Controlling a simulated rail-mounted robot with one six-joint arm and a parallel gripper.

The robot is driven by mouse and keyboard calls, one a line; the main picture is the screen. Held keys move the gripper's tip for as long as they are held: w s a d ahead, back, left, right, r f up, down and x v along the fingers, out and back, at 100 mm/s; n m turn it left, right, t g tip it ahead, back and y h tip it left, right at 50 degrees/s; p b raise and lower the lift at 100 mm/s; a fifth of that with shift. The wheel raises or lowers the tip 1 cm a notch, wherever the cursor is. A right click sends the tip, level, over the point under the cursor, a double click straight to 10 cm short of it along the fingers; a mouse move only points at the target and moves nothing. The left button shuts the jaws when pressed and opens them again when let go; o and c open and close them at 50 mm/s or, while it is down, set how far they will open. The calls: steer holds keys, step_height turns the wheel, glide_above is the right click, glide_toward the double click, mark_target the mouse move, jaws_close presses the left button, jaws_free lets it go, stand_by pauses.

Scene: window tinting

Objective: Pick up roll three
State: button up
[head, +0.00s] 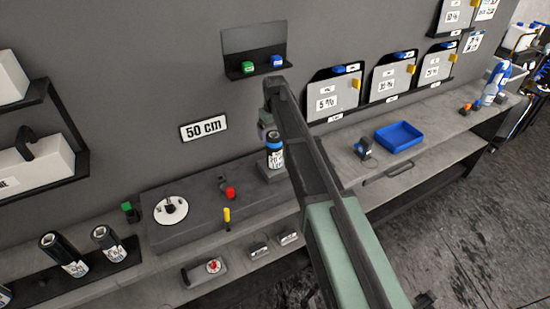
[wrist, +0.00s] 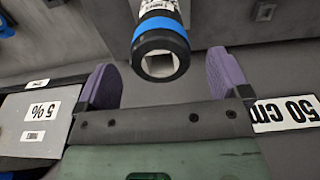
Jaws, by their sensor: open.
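A black roll with a blue band and white label (head: 275,153) stands upright on a small grey block on the bench. It also shows in the wrist view (wrist: 160,28), its square-holed end facing the camera. I cannot read a number on it. My gripper (head: 265,124) is above the roll, partly hidden by my arm. In the wrist view my gripper's purple fingers (wrist: 162,72) are spread apart, one on each side of the roll's end, with gaps on both sides.
A "50 cm" sign (head: 204,128) is on the wall. A blue tray (head: 398,136) and percent-marked panels (head: 333,98) are to the right.

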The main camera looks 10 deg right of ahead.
mark_target(274, 142)
step_height(274, 142, down, 5)
steer(key=b, duration=0.5)
steer(key=shift+w+f, duration=0.15)
steer(key=shift+f, duration=0.05)
steer(key=shift+r, duration=0.25)
steer(key=c, duration=1.2)
steer(key=shift+o, duration=0.2)
